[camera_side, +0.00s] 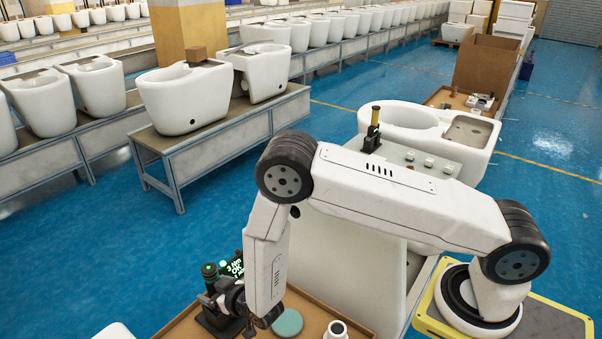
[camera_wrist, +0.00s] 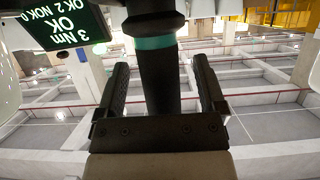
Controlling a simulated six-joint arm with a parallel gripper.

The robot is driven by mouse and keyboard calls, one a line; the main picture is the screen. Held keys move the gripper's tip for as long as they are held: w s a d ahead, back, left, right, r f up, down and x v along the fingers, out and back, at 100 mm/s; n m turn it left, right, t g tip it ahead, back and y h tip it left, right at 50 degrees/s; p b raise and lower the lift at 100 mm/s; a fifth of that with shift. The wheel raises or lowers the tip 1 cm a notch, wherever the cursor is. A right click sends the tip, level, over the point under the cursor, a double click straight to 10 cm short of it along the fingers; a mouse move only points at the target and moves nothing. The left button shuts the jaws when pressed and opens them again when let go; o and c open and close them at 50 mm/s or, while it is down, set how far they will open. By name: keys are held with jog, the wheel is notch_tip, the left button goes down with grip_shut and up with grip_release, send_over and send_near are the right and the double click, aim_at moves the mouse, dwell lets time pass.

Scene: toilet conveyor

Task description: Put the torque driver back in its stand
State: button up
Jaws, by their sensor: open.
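The torque driver (camera_wrist: 158,78) is a dark cylinder with a teal band, between my gripper's two fingers in the wrist view. Gaps show on both sides of it, so my gripper (camera_wrist: 160,62) is open around it. In the side view the driver's dark top with a green ring (camera_side: 209,270) stands upright at the black stand (camera_side: 214,322) on the table. My gripper (camera_side: 232,298) is low, right beside it. The driver's lower end and its seating in the stand are hidden. A display (camera_wrist: 62,25) reads 3 Nm, OK, OK 2 NOK 0.
A teal disc (camera_side: 287,322) and a small white cylinder (camera_side: 337,330) are on the brown table (camera_side: 312,312) right of my gripper. A white toilet (camera_side: 412,112) stands behind my arm, with a black-and-yellow upright item (camera_side: 373,128) beside its bowl. Conveyors of toilets line the back.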

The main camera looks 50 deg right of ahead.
jog(key=v, duration=0.7)
jog(key=shift+s, duration=0.25)
jog(key=shift+r, duration=0.2)
dwell(0.4)
jog(key=s+d+r+g, duration=0.1)
jog(key=d+r+g, duration=0.4)
jog(key=d+r, duration=0.3)
jog(key=s+d+r+g, duration=0.3)
jog(key=s+r, duration=0.1)
jog(key=s, duration=0.2)
jog(key=s+d+r+g, duration=0.2)
jog(key=s+d+r, duration=0.2)
jog(key=s, duration=0.3)
jog(key=shift+d+r+g, duration=0.2)
jog(key=shift+d+g, duration=0.05)
jog(key=shift+g, duration=0.15)
dwell(0.5)
